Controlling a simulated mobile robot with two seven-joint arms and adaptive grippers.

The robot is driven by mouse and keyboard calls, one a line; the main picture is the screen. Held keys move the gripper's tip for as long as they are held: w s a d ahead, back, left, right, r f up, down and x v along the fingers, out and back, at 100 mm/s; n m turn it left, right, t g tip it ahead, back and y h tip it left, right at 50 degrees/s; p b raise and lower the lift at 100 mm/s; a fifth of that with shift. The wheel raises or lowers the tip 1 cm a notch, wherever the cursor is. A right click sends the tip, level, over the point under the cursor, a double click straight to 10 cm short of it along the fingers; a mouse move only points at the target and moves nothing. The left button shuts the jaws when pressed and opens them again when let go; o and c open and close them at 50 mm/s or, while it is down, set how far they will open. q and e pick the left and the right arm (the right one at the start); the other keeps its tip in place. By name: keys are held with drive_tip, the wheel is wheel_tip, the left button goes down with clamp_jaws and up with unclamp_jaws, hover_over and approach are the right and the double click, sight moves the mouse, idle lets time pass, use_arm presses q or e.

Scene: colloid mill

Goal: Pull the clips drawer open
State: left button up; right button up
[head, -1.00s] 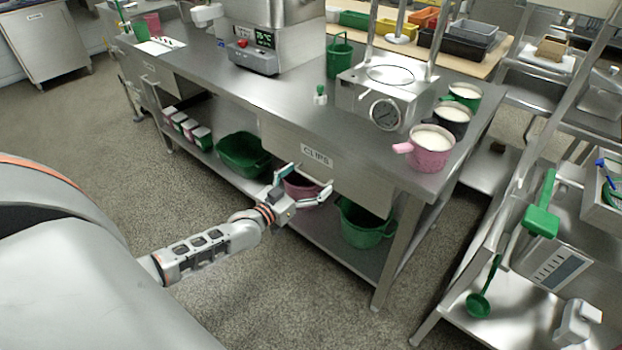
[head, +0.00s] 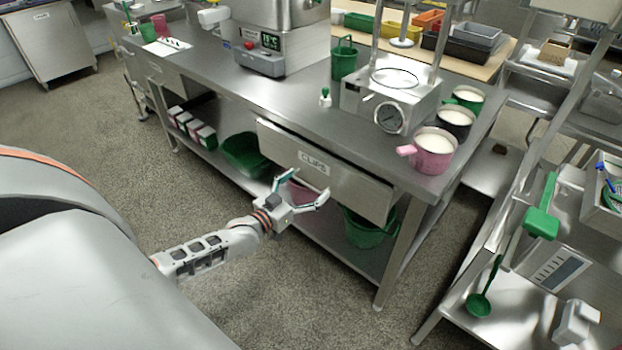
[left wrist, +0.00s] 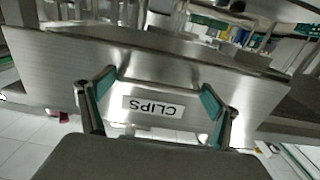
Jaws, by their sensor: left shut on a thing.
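The clips drawer (head: 350,178) is a steel drawer under the worktop, with a "CLIPS" label on its front. It stands partly out, with a gap behind the top edge of its front. Its front also shows in the left wrist view (left wrist: 60,65), with the label upside down. My left gripper (head: 307,183) is at the drawer front, just below the label in the head view. Its fingers (left wrist: 158,88) are on either side of the label area in the left wrist view and are shut on the drawer's handle. The handle itself is hard to make out. My right gripper is not in view.
On the worktop (head: 300,100) stand a pink pot (head: 432,152), other pots and a dial device (head: 390,105). Green tubs (head: 245,155) sit on the shelf below. A steel rack (head: 500,235) stands at the right. The floor (head: 90,130) in front of the table is clear.

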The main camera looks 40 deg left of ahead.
use_arm(q)
drive_tip(key=s+a+p, duration=0.1)
drive_tip(key=s+p, duration=0.6)
drive_tip(key=s, duration=1.7)
drive_tip(key=shift+s+a, duration=0.15)
drive_tip(key=shift+a, duration=0.15)
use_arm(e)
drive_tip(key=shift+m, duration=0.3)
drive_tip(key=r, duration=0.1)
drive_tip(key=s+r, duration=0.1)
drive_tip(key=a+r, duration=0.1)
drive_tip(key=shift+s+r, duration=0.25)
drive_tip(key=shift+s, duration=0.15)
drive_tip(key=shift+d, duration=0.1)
use_arm(q)
drive_tip(key=o, duration=1.3)
drive_tip(key=s, duration=1.2)
drive_tip(key=shift+a, duration=0.45)
